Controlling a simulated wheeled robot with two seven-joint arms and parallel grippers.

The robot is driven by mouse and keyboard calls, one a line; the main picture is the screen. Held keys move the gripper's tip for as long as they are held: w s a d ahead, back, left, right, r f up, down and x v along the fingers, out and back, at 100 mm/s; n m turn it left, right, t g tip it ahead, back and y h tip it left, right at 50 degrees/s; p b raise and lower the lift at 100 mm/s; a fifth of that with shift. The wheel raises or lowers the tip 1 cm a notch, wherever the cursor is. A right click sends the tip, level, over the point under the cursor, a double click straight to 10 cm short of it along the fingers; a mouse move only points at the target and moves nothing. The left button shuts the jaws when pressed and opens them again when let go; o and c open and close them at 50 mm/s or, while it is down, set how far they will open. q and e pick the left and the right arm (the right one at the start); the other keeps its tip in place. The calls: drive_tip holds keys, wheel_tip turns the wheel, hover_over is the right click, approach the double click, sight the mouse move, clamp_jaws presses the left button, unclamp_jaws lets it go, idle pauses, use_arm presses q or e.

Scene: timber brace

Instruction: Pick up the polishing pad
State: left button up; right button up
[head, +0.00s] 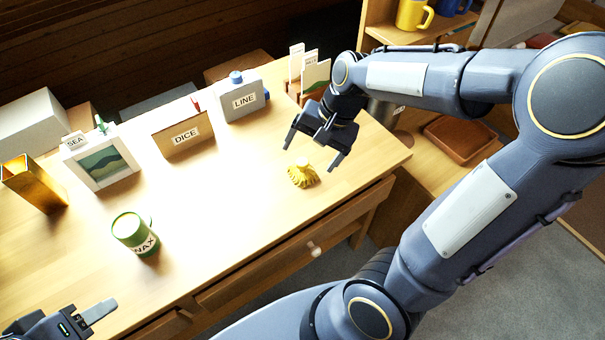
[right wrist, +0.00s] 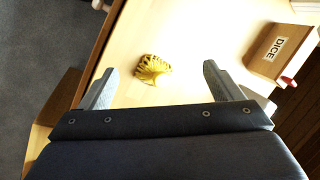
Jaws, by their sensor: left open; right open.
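The polishing pad looks like a small yellow, ridged pad with a knob on top (head: 303,174). It lies on the wooden table near its front right edge. It also shows in the right wrist view (right wrist: 152,69), ahead of the fingers and between their lines. My right gripper (head: 312,155) is open and empty, above the table by the pad, its fingers apart from it. In the right wrist view the right gripper's fingers (right wrist: 158,84) are spread wide. My left gripper (head: 97,318) is at the lower left corner, partly cut off by the frame.
On the table (head: 215,215) stand a green WAX tin (head: 135,234), a SEA picture box (head: 101,162), a DICE box (head: 184,134), a LINE box (head: 241,101) and a gold holder (head: 36,184). A brown tray (head: 461,138) lies at the right. The table's middle is clear.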

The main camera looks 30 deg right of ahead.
sight(302, 161)
drive_tip(key=w+d+f+m+h, duration=0.1)
drive_tip(key=w+f, duration=0.1)
drive_tip(key=f, duration=0.1)
drive_tip(key=w+d+f+m+g+h+b, duration=0.1)
drive_tip(key=w+f+m, duration=0.1)
drive_tip(key=w+f, duration=0.1)
drive_tip(key=w+d+f+m+g+h, duration=0.1)
drive_tip(key=w+f, duration=0.2)
drive_tip(key=shift+w+f+b, duration=0.15)
drive_tip(key=shift+w+b, duration=0.05)
drive_tip(key=shift+b, duration=0.15)
drive_tip(key=shift+w+d+f+m, duration=0.1)
drive_tip(key=shift+f+m, duration=0.2)
drive_tip(key=f, duration=0.7)
drive_tip(key=shift+a+f, duration=0.15)
drive_tip(key=shift+a, duration=0.25)
drive_tip(key=c, duration=1.2)
